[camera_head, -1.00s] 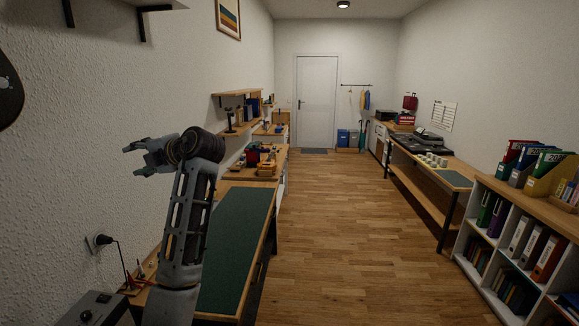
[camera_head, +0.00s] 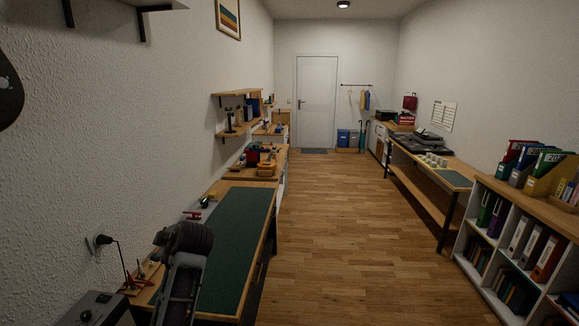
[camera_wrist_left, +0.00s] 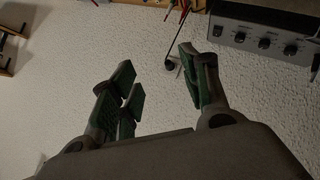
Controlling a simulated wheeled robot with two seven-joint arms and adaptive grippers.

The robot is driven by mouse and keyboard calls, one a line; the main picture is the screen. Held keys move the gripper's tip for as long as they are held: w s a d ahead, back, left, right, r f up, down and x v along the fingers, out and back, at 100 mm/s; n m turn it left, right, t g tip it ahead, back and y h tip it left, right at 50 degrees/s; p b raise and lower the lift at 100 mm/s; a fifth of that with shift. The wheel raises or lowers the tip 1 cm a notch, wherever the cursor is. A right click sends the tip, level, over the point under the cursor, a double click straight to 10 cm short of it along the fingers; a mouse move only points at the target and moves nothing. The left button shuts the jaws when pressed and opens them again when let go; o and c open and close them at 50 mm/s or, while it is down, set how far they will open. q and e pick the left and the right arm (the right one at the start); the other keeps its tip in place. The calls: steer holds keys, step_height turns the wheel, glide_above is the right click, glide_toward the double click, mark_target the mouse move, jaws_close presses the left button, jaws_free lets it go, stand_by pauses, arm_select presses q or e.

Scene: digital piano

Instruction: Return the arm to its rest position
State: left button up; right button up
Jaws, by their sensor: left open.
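My left arm (camera_head: 183,270) comes in from the bottom left of the head view, low over the near end of the left workbench. Its forearm and dark wrist joint hide most of the hand there. In the left wrist view my left gripper (camera_wrist_left: 160,70) is open. Its green-padded fingers stand apart with nothing between them, and a textured white wall lies behind. My right gripper is in neither view.
The left workbench has a green mat (camera_head: 240,225), with tools and shelves farther along the wall. A grey box with knobs (camera_head: 92,310) and a small lamp (camera_head: 105,239) are near the arm. A bookcase (camera_head: 525,245) stands right. The wooden floor (camera_head: 335,225) between is clear.

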arm_select(q)
steer(key=s+d+f+m+g+h, duration=0.1)
steer(key=s+d+f+m+h, duration=0.25)
steer(key=s+f+m, duration=0.5)
steer(key=s+d+f+m+g+h, duration=0.1)
steer(key=s+d+f+m+h, duration=0.35)
steer(key=s+f, duration=0.65)
steer(key=s+d+f+m+g+h, duration=0.1)
steer(key=s+d+f+m, duration=0.15)
steer(key=s+m, duration=0.2)
steer(key=s+d+f+m+g, duration=0.1)
steer(key=s+d+f+m, duration=0.15)
steer(key=s, duration=0.35)
steer(key=s+f+m+g, duration=0.1)
steer(key=s+f, duration=0.2)
steer(key=f, duration=3.1)
steer(key=s+a+f, duration=0.2)
steer(key=s+f, duration=0.7)
steer(key=s, duration=0.2)
steer(key=s+a+f+g, duration=0.1)
steer(key=s+f, duration=0.8)
steer(key=s, duration=0.1)
steer(key=shift+s+a+f, duration=0.25)
steer(key=shift+s+a, duration=0.15)
